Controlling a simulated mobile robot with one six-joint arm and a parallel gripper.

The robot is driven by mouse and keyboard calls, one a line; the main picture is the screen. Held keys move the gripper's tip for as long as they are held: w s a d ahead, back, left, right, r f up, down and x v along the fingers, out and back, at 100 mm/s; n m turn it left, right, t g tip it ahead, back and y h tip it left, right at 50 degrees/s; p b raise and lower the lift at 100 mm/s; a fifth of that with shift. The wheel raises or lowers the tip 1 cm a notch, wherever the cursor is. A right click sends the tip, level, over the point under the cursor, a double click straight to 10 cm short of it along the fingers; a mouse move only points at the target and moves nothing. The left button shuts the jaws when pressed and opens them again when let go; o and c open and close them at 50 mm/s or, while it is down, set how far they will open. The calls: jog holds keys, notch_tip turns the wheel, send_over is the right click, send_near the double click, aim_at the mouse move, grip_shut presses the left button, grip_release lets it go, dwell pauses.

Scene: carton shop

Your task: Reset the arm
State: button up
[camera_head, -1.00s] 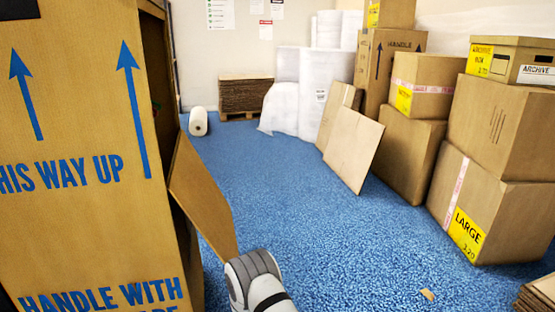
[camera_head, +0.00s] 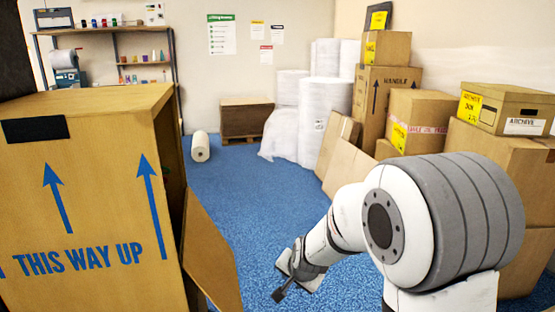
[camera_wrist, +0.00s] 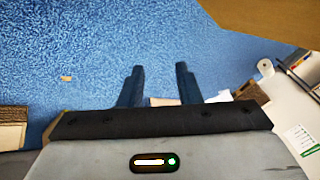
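My arm rises at the right of the head view, with its large grey-banded joint in front of the stacked cartons. My gripper (camera_head: 281,293) hangs low over the blue floor, to the right of the big open carton. In the wrist view my gripper (camera_wrist: 158,72) shows two dark fingers standing apart, with nothing held between them. Blue carpet lies beyond the fingertips.
A tall carton marked THIS WAY UP (camera_head: 80,225) stands close at left, its flap (camera_head: 208,255) swung out toward my arm. Stacked cartons (camera_head: 410,115) line the right. Blue floor (camera_head: 250,200) between is clear.

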jog(key=s+d+r+n+g+p, duration=0.1)
jog(key=s+d+r+n+p, duration=0.2)
jog(key=s+r, duration=0.9)
jog(key=s+d+r+n+g+h+p, duration=0.1)
jog(key=s+d+r+n+g+p, duration=0.1)
jog(key=s+d+r+p, duration=0.6)
jog(key=s+r+n+p, duration=0.1)
jog(key=s+r+p, duration=0.1)
jog(key=s+r, duration=0.2)
jog(key=shift+s+r+n+g+h, duration=0.3)
jog(key=shift+s+r+n, duration=0.1)
jog(key=shift+r, duration=0.15)
jog(key=shift+d, duration=0.1)
